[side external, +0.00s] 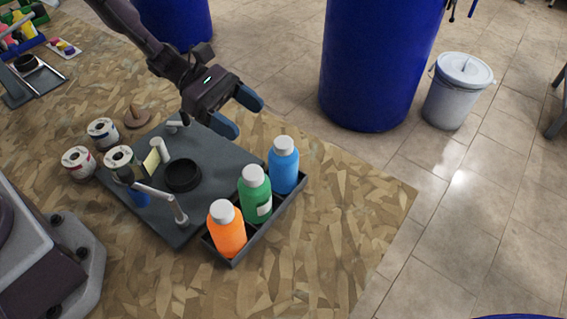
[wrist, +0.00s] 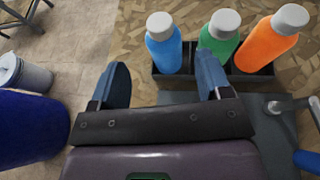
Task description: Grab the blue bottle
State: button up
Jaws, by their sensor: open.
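The blue bottle (side external: 284,167) has a grey-white cap and stands upright at the far end of a dark tray, beside the green bottle. In the wrist view the blue bottle (wrist: 164,45) is ahead of my gripper, between the lines of the two fingers and nearer the right one. My gripper (side external: 238,112) is above the back edge of the dark board, up and left of the blue bottle, apart from it. In the wrist view my gripper (wrist: 163,82) has its blue fingers wide apart with nothing between them.
The green bottle (side external: 255,194) and orange bottle (side external: 227,231) share the dark tray (side external: 238,257). A dark board (side external: 215,150) with a black ring (side external: 183,176) and metal posts lies left of it. Label rolls (side external: 103,132) lie further left. Blue drums (side external: 375,65) and a white bucket (side external: 457,95) stand beyond.

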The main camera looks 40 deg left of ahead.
aim_at(281, 142)
jog(key=x, duration=0.5)
jog(key=shift+d+f, duration=0.1)
jog(key=shift+d, duration=0.1)
jog(key=x, duration=0.5)
jog(key=shift+w+d+r, duration=0.1)
jog(key=shift+d+r, duration=0.15)
jog(key=shift+d, duration=0.15)
jog(key=shift+a+f, duration=0.1)
grip_shut()
